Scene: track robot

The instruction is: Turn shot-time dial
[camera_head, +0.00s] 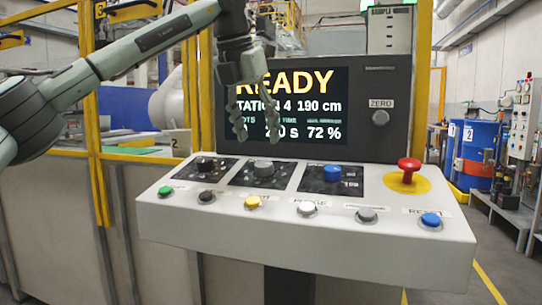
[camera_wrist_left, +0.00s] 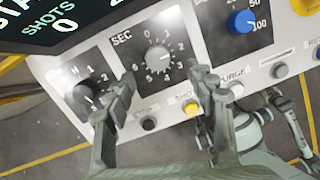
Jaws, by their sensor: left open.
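The middle dial is a grey knob (camera_head: 263,165) on a dark plate of the sloped console. In the left wrist view the same grey knob (camera_wrist_left: 158,60) has a ring of numbers and the label SEC, which fits shot time. My left gripper (camera_head: 244,142) is open and points down, above and slightly left of this knob in the head view. In the left wrist view its fingertips (camera_wrist_left: 164,76) spread to either side of the knob, with nothing between them that I can see held. Contact with the knob is not visible. My right gripper is not in view.
A black dial (camera_head: 205,163) and a blue dial (camera_head: 332,173) flank the grey knob. Several push buttons line the front, including a yellow one (camera_head: 253,203). A red mushroom button (camera_head: 408,168) stands at right. The READY screen (camera_head: 300,115) rises behind the dials.

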